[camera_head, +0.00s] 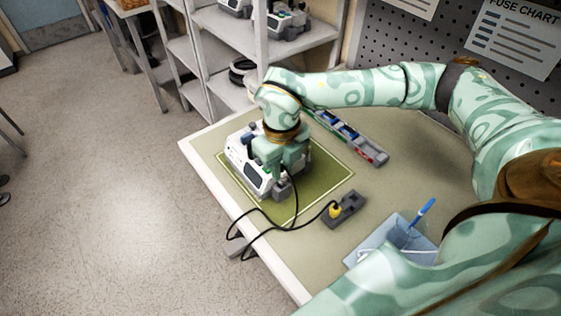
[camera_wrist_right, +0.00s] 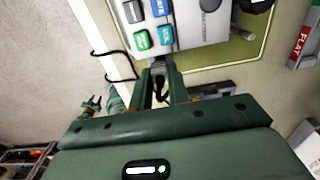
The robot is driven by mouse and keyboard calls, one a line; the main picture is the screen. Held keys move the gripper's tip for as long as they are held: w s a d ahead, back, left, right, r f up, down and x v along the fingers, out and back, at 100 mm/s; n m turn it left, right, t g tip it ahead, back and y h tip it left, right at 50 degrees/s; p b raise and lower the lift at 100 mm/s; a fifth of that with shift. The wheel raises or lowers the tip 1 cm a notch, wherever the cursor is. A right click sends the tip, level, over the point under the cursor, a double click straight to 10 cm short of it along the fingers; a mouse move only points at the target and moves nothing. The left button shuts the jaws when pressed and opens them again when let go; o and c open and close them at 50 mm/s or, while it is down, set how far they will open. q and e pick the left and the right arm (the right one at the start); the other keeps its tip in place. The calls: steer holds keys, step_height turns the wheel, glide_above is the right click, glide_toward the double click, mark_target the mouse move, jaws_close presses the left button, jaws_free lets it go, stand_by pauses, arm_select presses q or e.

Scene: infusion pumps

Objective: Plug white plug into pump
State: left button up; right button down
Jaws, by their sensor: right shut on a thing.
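The white and dark infusion pump (camera_head: 246,163) stands on a green mat on the table, and its coloured buttons show at the top of the wrist view (camera_wrist_right: 185,18). My right gripper (camera_head: 281,174) is over the pump's near right side. In the wrist view its fingers (camera_wrist_right: 159,75) are shut on a small plug with a black cable, just beside the pump's casing. The plug is mostly hidden between the fingers, and I cannot tell whether it touches a socket. A teal, claw-like part (camera_wrist_right: 100,105) at the wrist view's left appears to be my left gripper.
A yellow plug (camera_head: 336,211) sits in a dark grey block (camera_head: 350,205). Black cables loop over the table's edge. A long tray (camera_head: 350,138) lies behind the pump. A pale blue bin (camera_head: 375,241) holds a blue pen-like item (camera_head: 423,211). Shelves (camera_head: 205,50) stand behind.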

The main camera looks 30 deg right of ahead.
steer(key=shift+p, duration=0.45)
stand_by(0.9)
steer(key=shift+f, duration=0.25)
stand_by(0.3)
steer(key=shift+f, duration=0.3)
steer(key=shift+f, duration=0.35)
steer(key=shift+f, duration=0.3)
stand_by(1.0)
steer(key=c, duration=0.9)
jaws_free()
steer(key=shift+o, duration=0.2)
steer(key=shift+r, duration=0.1)
